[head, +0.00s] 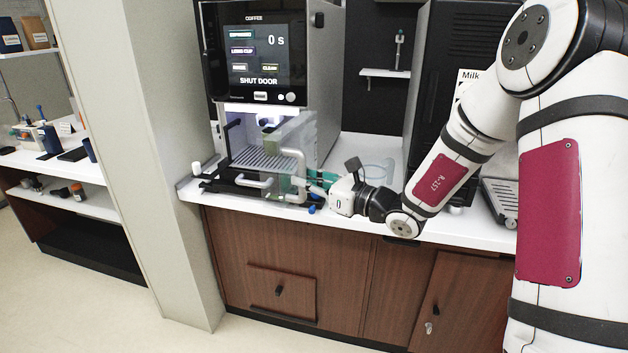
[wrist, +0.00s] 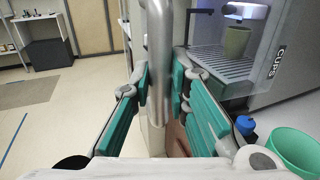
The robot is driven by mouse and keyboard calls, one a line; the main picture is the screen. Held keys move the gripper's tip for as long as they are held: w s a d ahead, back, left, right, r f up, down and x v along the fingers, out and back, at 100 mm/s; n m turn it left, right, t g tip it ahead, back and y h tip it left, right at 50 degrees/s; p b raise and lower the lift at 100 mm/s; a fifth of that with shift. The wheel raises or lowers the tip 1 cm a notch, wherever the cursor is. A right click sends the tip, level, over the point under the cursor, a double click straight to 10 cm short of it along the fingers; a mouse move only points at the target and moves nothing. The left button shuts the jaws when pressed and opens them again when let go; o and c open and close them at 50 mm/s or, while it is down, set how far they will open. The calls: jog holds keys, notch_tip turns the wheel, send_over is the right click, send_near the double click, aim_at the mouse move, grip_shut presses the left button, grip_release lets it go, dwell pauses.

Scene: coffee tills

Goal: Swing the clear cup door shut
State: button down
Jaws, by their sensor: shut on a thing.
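The clear cup door (head: 298,132) stands swung out from the front of the coffee machine (head: 328,70) in the head view. Its grey bar handle (head: 293,158) is at the front. My gripper (head: 314,181) reaches in from the right at the handle. In the wrist view, my gripper (wrist: 160,88) has its teal pads on both sides of the upright handle (wrist: 159,45), shut on it. A green cup (wrist: 236,41) stands in the lit bay over the drip grate (wrist: 215,66). The machine screen (head: 262,52) reads "SHUT DOOR" and "0 s".
A green open-topped cup (wrist: 296,148) and a blue-capped item (wrist: 245,126) are close by at the right in the wrist view. A clear jug (head: 376,171) stands on the white counter (head: 420,222) behind my wrist. A pale pillar (head: 140,150) rises left of the machine.

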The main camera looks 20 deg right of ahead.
aim_at(272, 179)
jog(key=shift+w+a+r, duration=0.1)
jog(key=shift+w+a, duration=0.05)
jog(key=shift+a, duration=0.6)
jog(key=shift+w+a, duration=0.1)
jog(key=shift+a, duration=0.4)
jog(key=shift+w+a+b, duration=0.15)
jog(key=shift+w+a, duration=0.2)
jog(key=shift+a, duration=0.45)
jog(key=shift+w+a+b, duration=0.2)
jog(key=shift+w+a, duration=0.1)
jog(key=shift+a, duration=0.5)
jog(key=shift+w+a+b, duration=0.15)
jog(key=shift+w+a, duration=0.2)
jog(key=shift+a, duration=0.45)
jog(key=shift+a, duration=0.15)
jog(key=x, duration=0.2)
jog(key=b+x, duration=0.1)
jog(key=x, duration=0.1)
jog(key=a+x, duration=0.1)
jog(key=shift+s+a, duration=0.1)
jog(key=shift+a, duration=0.15)
